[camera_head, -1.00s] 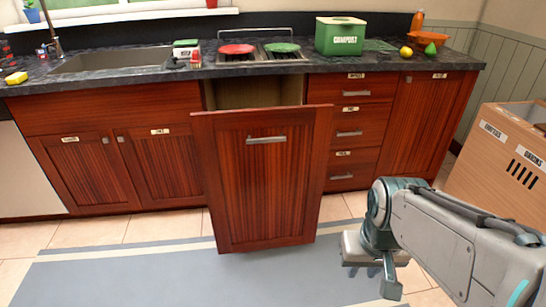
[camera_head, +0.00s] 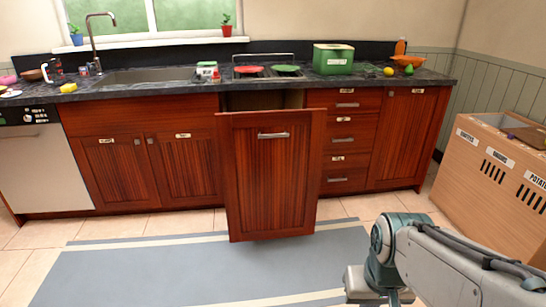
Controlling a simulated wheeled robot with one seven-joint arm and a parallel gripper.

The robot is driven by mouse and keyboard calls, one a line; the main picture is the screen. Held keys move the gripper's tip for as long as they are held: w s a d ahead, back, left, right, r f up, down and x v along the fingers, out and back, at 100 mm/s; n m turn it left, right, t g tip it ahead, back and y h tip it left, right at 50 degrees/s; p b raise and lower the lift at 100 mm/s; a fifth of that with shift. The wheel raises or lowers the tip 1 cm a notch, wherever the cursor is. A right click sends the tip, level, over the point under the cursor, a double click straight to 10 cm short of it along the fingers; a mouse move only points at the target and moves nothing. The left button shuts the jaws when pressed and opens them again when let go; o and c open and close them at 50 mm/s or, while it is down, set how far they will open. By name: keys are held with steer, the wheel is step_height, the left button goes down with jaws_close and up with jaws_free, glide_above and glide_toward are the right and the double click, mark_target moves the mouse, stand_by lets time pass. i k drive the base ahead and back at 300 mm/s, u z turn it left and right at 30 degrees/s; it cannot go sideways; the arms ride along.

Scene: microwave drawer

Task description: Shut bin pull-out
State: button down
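The bin pull-out (camera_head: 270,180) is a tall red-brown wood front with a horizontal metal handle (camera_head: 273,136) near its top. It stands pulled out from the cabinet row, below the hob, with the dark gap of its opening (camera_head: 262,100) showing behind its top edge. My gripper (camera_head: 368,288) is at the bottom right, in front of and to the right of the pull-out, apart from it. It is partly cut off by the lower picture edge, and its fingers cannot be made out clearly.
A wooden crate (camera_head: 490,185) stands on the right. A grey-blue mat (camera_head: 180,270) covers the floor in front of the cabinets. A dishwasher (camera_head: 42,165) is at the left. Closed drawers (camera_head: 345,130) adjoin the pull-out's right. The floor before the pull-out is clear.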

mark_target(271, 162)
steer(key=z, duration=0.6)
steer(key=k, duration=0.1)
steer(key=u, duration=1.7)
steer(key=i, duration=1.5)
steer(key=z, duration=0.95)
steer(key=i, duration=0.3)
steer(key=z, duration=0.35)
